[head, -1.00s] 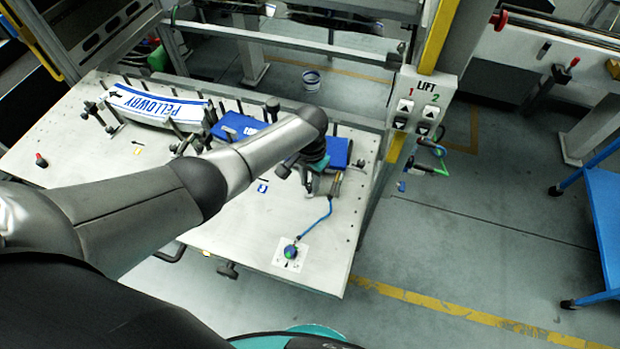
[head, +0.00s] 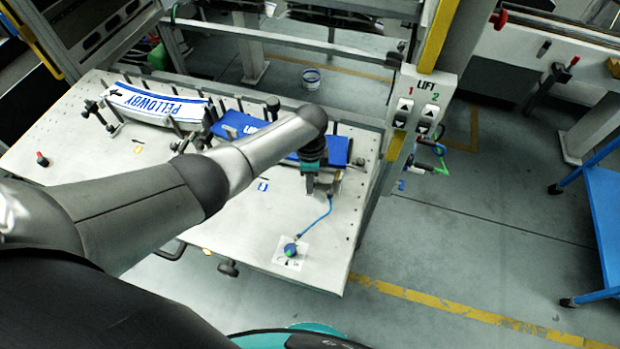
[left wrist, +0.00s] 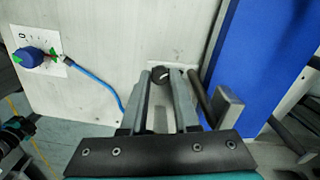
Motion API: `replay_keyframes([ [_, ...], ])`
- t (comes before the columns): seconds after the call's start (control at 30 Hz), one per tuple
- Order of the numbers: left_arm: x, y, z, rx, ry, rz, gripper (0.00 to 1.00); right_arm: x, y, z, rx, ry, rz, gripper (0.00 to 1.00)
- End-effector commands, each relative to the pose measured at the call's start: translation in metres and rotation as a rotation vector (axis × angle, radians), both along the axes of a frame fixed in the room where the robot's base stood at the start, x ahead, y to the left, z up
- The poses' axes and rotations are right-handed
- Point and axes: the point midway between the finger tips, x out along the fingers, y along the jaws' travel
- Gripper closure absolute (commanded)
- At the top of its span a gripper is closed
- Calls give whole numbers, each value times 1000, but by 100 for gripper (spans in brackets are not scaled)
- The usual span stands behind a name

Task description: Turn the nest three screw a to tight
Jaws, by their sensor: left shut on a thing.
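My left gripper (head: 311,190) points down at the right end of the table, beside the blue nest piece (head: 338,151). In the left wrist view its two grey fingers (left wrist: 165,88) are closed around a small dark round screw head (left wrist: 161,75). That screw is hidden behind the gripper in the head view, and how tight it is cannot be told. The blue piece also stands to the right of the fingers in the left wrist view (left wrist: 250,65). My right gripper is not in view.
A dark rod with a grey block (left wrist: 228,105) stands close right of the fingers. A blue cable runs to a dial with a blue knob (head: 290,249). The front tabletop is mostly clear.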

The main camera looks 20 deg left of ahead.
Motion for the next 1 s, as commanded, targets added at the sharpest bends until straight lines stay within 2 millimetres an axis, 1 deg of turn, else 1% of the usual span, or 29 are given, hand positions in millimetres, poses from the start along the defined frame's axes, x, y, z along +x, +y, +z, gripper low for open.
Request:
replay_keyframes([
  [0.2,1,0,0,-1,-2,-201,100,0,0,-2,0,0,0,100],
  [0.5,1,0,0,-2,-1,-421,100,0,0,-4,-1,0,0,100],
  [0.7,1,-1,0,-3,-2,-512,100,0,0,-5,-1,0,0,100],
  [1.0,1,-1,1,-2,-2,-563,100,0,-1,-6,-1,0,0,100],
])
